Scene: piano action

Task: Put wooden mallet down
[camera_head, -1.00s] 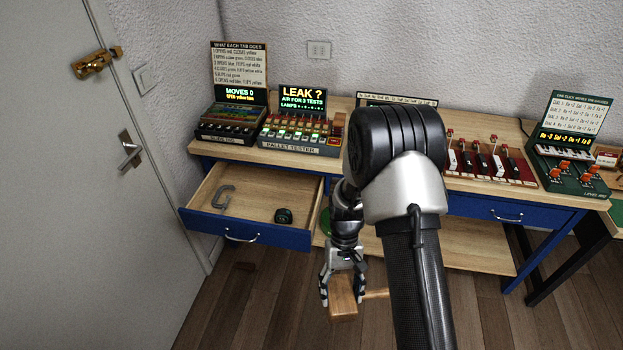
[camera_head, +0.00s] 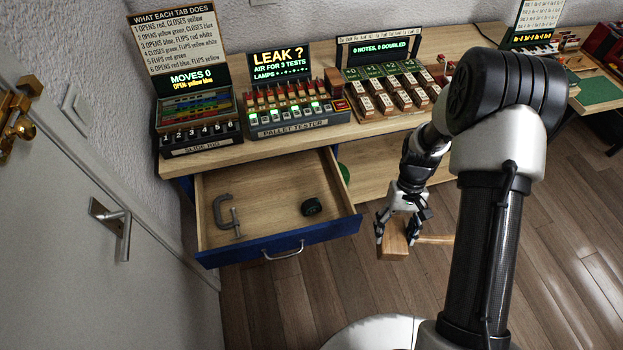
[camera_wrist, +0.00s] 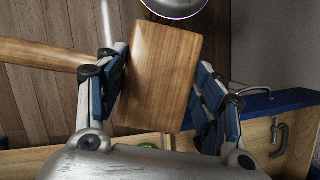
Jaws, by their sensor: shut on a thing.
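The wooden mallet (camera_head: 394,246) has a block-shaped head and a light round handle that points right in the head view. My gripper (camera_head: 394,229) is shut on the mallet's head and holds it in the air above the floor, right of the open drawer (camera_head: 208,212). In the wrist view the mallet head (camera_wrist: 162,75) sits between the two blue finger pads of my gripper (camera_wrist: 162,95). Its handle (camera_wrist: 40,53) runs off to the left past one finger.
The open drawer holds a grey C-clamp (camera_head: 226,216) and a dark round object (camera_head: 312,206), with bare wood between them. The slide rig (camera_head: 198,130), pallet tester (camera_head: 290,115) and a key display (camera_head: 390,85) stand on the bench. A door (camera_head: 60,240) is at left.

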